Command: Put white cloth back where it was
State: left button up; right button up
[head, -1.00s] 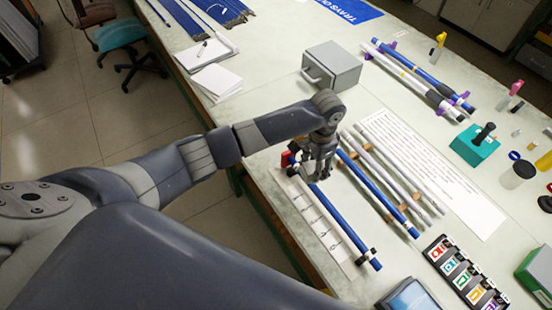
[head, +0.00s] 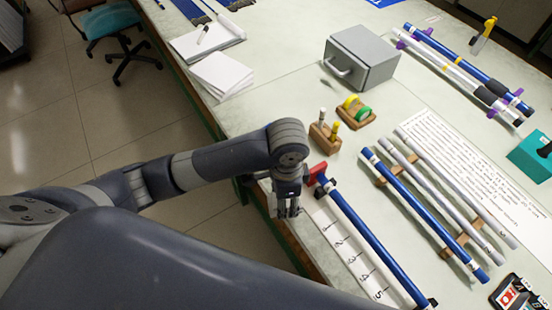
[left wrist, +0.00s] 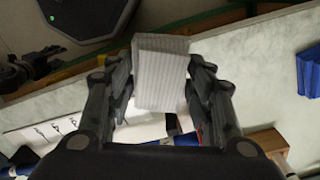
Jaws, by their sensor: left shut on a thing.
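The white cloth (left wrist: 160,72) shows in the left wrist view as a folded, ribbed white pad between the fingers. My left gripper (head: 288,208) is shut on it; the gripper also shows in the left wrist view (left wrist: 160,95). In the head view the gripper points down near the table's front edge, just left of the red stop (head: 317,172) at the end of a blue rod (head: 365,235). I cannot make out the cloth in the head view. My right gripper is not in view.
A numbered measuring strip (head: 338,243) lies beside the blue rod. A wooden block with small bottles (head: 325,137), a tape holder (head: 354,112) and a grey box (head: 362,62) stand behind. More rods lie on a rack (head: 450,245). White paper pads (head: 222,75) lie at the back left.

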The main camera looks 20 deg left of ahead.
pick_arm(q)
jog(key=w, duration=0.2)
jog(key=w+a, duration=0.1)
jog(key=w, duration=0.1)
jog(key=w+a+p, duration=0.1)
jog(key=w, duration=0.1)
jog(key=shift+a, duration=0.15)
jog(key=w, duration=0.2)
jog(key=w+a, duration=0.1)
jog(key=w, duration=0.1)
jog(key=w+a+f+p, duration=0.1)
jog(key=shift+w+a, duration=0.2)
jog(key=shift+w, duration=0.2)
jog(key=shift+w+a, duration=0.3)
jog(key=shift+w, duration=0.45)
jog(key=shift+w+f, duration=0.1)
jog(key=shift+f, duration=0.25)
notch_tip(320, 180, down, 2)
jog(key=shift+a+f+p, duration=0.1)
jog(key=shift+f+p, duration=0.1)
jog(key=shift+p, duration=0.35)
jog(key=shift+f, duration=0.3)
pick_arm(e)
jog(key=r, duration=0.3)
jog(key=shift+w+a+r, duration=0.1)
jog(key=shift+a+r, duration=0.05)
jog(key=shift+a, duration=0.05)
